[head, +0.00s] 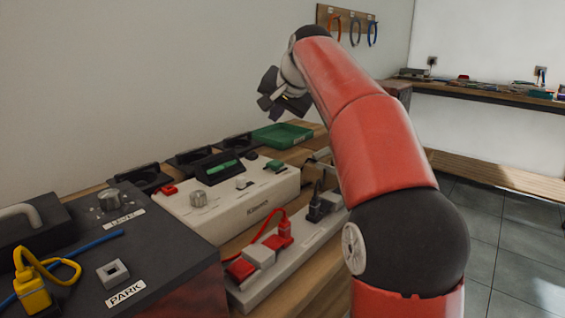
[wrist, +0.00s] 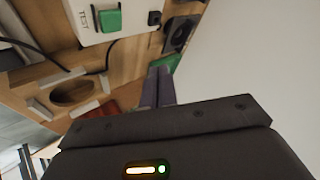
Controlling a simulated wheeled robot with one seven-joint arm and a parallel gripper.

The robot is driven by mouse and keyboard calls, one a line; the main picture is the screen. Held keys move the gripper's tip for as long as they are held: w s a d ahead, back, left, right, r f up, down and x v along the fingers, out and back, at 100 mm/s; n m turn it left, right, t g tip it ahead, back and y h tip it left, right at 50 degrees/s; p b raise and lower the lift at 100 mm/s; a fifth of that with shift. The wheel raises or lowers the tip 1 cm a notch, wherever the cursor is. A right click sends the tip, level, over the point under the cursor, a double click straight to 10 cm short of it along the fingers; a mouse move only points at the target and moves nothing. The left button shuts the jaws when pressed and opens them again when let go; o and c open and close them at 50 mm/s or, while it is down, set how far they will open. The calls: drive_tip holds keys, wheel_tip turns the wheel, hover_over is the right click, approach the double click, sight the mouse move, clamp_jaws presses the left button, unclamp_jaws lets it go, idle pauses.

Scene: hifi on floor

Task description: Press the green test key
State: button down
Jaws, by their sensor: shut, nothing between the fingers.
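The green test key (head: 275,165) is on the far right corner of the top of a white control box (head: 200,225). In the wrist view the green key (wrist: 110,20) sits at the top, beside the word TEST on the white box (wrist: 75,12). My gripper (head: 282,104) is raised above and behind the box in the head view, apart from the key. In the wrist view my gripper's fingers (wrist: 157,82) are together and empty, below and to the right of the key.
The white box also bears a red key (head: 168,189), a knob (head: 198,197) and a dark display (head: 218,166). A power strip (head: 275,268) with red plugs lies in front. A dark box (head: 150,255) stands left, a green tray (head: 283,135) behind.

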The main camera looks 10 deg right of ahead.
sight(277, 164)
drive_tip(key=shift+f, duration=0.15)
wheel_tip(277, 164, down, 9)
drive_tip(key=b, duration=0.5)
drive_tip(key=shift+r, duration=0.2)
drive_tip(key=shift+f+b, duration=0.1)
drive_tip(key=shift+b, duration=0.2)
idle(1.7)
drive_tip(key=shift+f, duration=0.3)
